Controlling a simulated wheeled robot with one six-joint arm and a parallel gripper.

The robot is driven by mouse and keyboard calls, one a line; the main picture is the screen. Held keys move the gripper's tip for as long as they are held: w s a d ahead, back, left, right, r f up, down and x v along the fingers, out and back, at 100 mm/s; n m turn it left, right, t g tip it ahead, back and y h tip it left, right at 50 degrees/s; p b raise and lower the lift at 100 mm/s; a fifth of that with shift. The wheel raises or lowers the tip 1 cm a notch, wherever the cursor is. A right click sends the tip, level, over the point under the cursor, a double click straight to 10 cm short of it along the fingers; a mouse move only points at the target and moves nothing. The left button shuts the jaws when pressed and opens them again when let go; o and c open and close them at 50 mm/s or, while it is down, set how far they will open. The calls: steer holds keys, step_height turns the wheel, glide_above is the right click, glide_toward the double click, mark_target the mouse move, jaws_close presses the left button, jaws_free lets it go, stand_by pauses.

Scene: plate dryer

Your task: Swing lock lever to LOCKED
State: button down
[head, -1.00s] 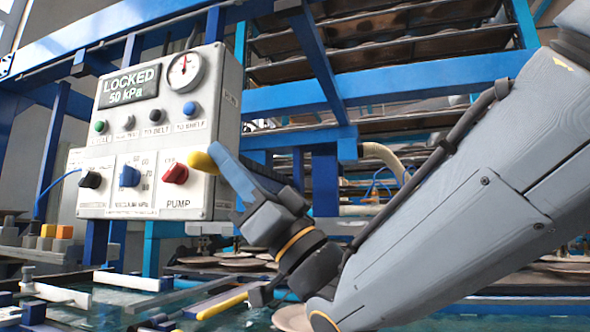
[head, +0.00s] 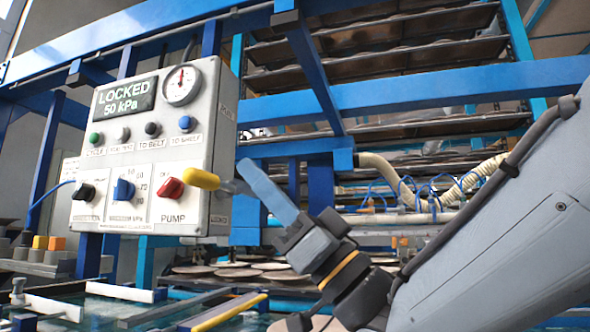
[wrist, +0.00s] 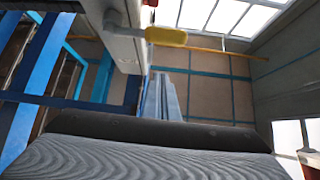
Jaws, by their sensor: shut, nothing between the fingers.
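The control box (head: 150,150) is in the head view, and its display (head: 125,94) reads LOCKED and 50 kPa. The lock lever has a yellow grip (head: 201,178) on a grey arm (head: 233,187) at the box's right side. The grip points left across the front, beside the red PUMP knob (head: 171,187). My gripper (head: 246,168) has pale blue fingers, shut and empty, just right of the lever. Whether they touch its arm I cannot tell. In the wrist view, the yellow grip (wrist: 166,37) lies beyond my fingers (wrist: 162,85), with a gap visible.
Blue frame beams (head: 400,93) cross behind the box and my arm. Racks of plates (head: 380,50) stand at the back. Pale hoses (head: 470,180) hang at the right. A yellow-topped bar (head: 228,312) lies low in front.

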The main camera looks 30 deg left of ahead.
steer(key=shift+v, duration=2.2)
steer(key=shift+w, duration=0.15)
